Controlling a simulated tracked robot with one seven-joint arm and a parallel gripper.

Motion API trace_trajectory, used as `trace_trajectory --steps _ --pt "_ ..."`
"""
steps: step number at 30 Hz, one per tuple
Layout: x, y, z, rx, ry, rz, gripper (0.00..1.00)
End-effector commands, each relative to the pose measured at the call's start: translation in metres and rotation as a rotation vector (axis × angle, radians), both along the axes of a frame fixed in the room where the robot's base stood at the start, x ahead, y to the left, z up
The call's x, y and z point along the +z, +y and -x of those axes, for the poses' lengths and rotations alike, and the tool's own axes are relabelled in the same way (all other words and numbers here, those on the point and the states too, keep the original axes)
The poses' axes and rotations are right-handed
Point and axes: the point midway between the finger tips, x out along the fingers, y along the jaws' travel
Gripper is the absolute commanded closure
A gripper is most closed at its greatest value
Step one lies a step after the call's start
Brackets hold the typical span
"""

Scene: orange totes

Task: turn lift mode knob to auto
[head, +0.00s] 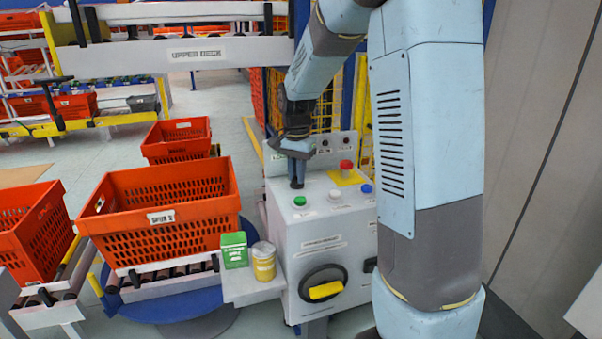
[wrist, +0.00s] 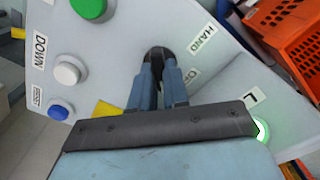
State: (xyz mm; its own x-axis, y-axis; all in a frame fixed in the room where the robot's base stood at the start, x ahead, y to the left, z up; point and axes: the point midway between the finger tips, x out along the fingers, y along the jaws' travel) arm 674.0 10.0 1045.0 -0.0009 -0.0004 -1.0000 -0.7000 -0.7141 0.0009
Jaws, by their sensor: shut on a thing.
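The control box (head: 320,225) stands in the middle of the head view, its sloped top carrying the buttons and the knob. In the wrist view the black lift mode knob (wrist: 159,53) sits between the fingertips of my gripper (wrist: 160,78), which is shut on it. I see no AUTO label, and the knob's pointing direction is hidden.
Near the knob are a green button (head: 299,201), a white button (head: 335,196), a blue button (head: 367,188) and a red button (head: 346,166). A black rotary handle with a yellow grip (head: 326,291) is on the front. A green box (head: 233,250) and a yellow can (head: 263,264) stand left.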

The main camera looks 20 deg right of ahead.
Motion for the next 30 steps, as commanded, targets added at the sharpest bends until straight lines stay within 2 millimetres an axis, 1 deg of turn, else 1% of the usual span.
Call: trace_trajectory --steps 16,17,24,30 --pt "0.0008 0.0005 -0.0008 -0.027 -0.003 0.000 1.00" --pt "0.0008 0.0006 -0.0007 -0.027 -0.003 0.000 0.83" --pt "0.0005 0.0009 -0.0003 -0.025 -0.001 0.000 0.60" --pt "0.0003 0.0011 -0.0003 -0.025 -0.001 -0.001 0.60"
